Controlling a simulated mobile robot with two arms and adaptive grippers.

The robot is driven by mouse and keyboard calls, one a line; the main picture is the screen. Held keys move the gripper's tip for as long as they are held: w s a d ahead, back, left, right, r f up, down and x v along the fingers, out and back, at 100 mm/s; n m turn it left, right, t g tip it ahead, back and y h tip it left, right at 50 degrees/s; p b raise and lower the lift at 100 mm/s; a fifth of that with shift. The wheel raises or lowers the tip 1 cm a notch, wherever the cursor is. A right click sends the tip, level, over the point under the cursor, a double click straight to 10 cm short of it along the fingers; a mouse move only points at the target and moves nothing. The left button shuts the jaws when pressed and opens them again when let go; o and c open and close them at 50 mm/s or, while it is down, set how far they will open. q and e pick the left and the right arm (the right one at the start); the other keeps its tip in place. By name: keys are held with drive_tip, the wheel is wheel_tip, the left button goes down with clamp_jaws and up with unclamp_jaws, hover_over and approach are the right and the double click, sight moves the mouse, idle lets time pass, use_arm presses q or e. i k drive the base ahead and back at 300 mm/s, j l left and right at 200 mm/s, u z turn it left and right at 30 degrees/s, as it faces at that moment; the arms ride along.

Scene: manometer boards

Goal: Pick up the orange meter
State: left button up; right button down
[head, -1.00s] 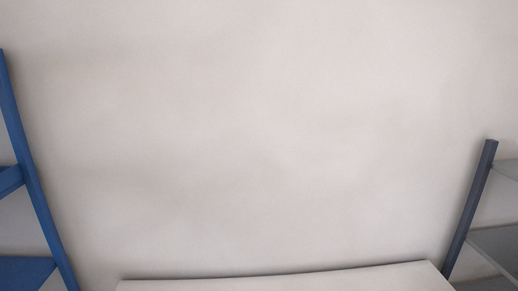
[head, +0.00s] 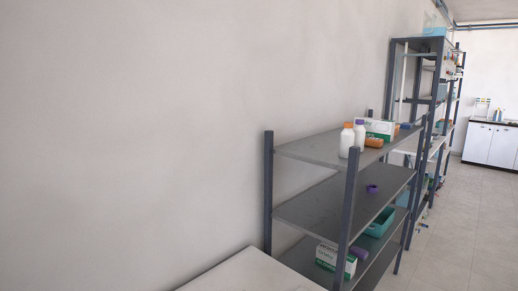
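A small orange object (head: 374,142) lies on the top board of a grey shelf unit (head: 320,147), beside two white bottles and in front of a green and white box. It is too small to tell whether it is the orange meter. Another orange bit (head: 396,129) shows just behind it, partly hidden. Neither of my grippers is in view.
One white bottle (head: 347,142) has an orange cap; the other (head: 360,134) has a purple one. Lower boards hold a purple item (head: 372,189), a teal bin (head: 380,222) and a box (head: 334,261). A white table (head: 250,273) is in front. Tiled floor (head: 465,225) lies clear at right.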

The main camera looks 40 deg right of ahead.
sight(378, 144)
drive_tip(key=z, duration=2.1)
drive_tip(key=i+l+u, duration=0.5)
drive_tip(key=i+l, duration=0.65)
drive_tip(key=l, duration=0.1)
